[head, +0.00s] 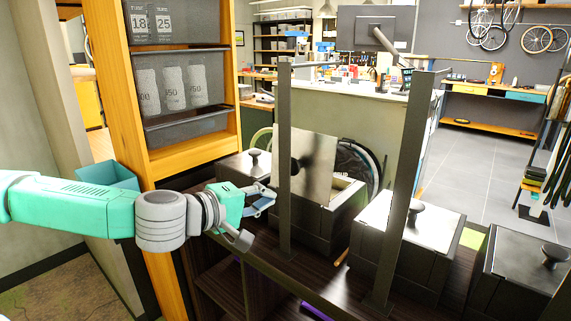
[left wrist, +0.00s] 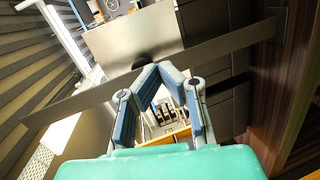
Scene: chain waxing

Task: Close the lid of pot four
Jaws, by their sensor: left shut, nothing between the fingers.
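A row of dark boxy pots stands on the dark bench. One pot (head: 318,218) has its flat metal lid (head: 318,165) raised upright, with a black knob on its face toward me. My left gripper (head: 270,198) is shut and empty, in front and to the left of the open pot. In the left wrist view its fingertips (left wrist: 158,70) overlap the lid's lower edge; I cannot tell whether they touch. My right gripper is out of view.
Closed pots with knobbed lids stand left (head: 245,165), right (head: 410,222) and far right (head: 535,262). Two dark uprights (head: 285,160) (head: 405,190) rise from the bench front, one between my gripper and the open pot. A wooden shelf (head: 190,150) with bins stands at left.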

